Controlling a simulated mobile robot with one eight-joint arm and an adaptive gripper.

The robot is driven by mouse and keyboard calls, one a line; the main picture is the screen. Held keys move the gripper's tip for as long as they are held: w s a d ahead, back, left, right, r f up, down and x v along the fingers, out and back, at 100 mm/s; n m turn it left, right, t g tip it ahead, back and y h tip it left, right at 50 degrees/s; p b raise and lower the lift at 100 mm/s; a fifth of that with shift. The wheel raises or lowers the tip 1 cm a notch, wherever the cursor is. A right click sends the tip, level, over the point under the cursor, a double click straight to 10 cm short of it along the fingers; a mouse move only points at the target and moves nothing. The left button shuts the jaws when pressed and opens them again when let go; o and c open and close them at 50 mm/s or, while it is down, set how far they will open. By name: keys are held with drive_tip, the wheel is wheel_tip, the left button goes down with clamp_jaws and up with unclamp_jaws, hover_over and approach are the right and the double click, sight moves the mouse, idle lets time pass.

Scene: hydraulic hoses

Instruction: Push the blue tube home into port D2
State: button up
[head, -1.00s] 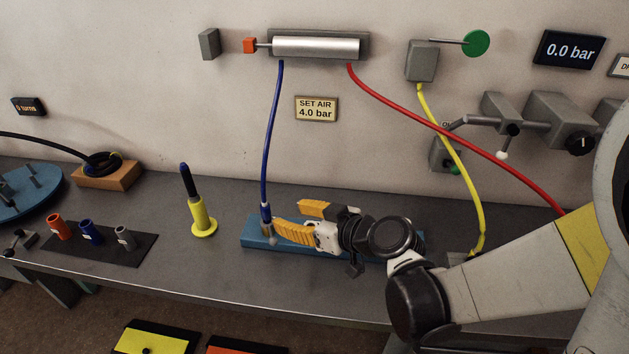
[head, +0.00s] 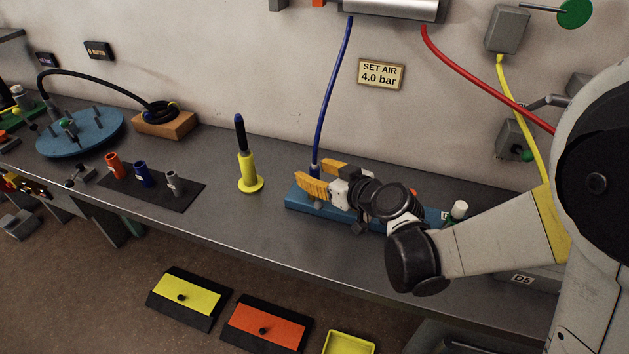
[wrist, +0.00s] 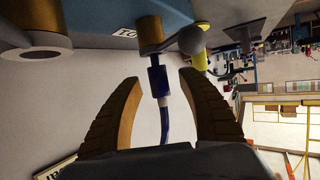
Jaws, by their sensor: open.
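The blue tube (head: 331,97) hangs from the wall cylinder down to the blue port block (head: 293,196). In the wrist view its lower end has a dark blue sleeve (wrist: 157,81), which meets a brass port fitting (wrist: 150,32). I cannot tell how deep the tube sits. My gripper (head: 312,174), with orange ribbed fingers, is open around the tube end. In the wrist view the gripper (wrist: 160,92) has one finger on each side of the tube, with gaps on both sides. The label by the fitting is upside down and only partly readable.
A grey ball-ended part (wrist: 187,40) sits beside the brass fitting. A red tube (head: 480,80) and a yellow tube (head: 522,110) hang to the right. The bench front is clear.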

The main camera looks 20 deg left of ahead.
sight(316, 163)
drive_tip(key=shift+w, duration=0.1)
clamp_jaws()
drive_tip(key=shift+r, duration=0.2)
drive_tip(key=shift+r+p, duration=0.3)
drive_tip(key=shift+p, duration=0.05)
wheel_tip(316, 163, up, 4)
drive_tip(key=shift+p, duration=1.2)
drive_tip(key=w+d+r+p, duration=0.1)
drive_tip(key=d+r+p, duration=0.4)
drive_tip(key=d, duration=0.6)
wheel_tip(316, 163, down, 6)
drive_tip(key=s+b, duration=0.2)
drive_tip(key=b, duration=0.5)
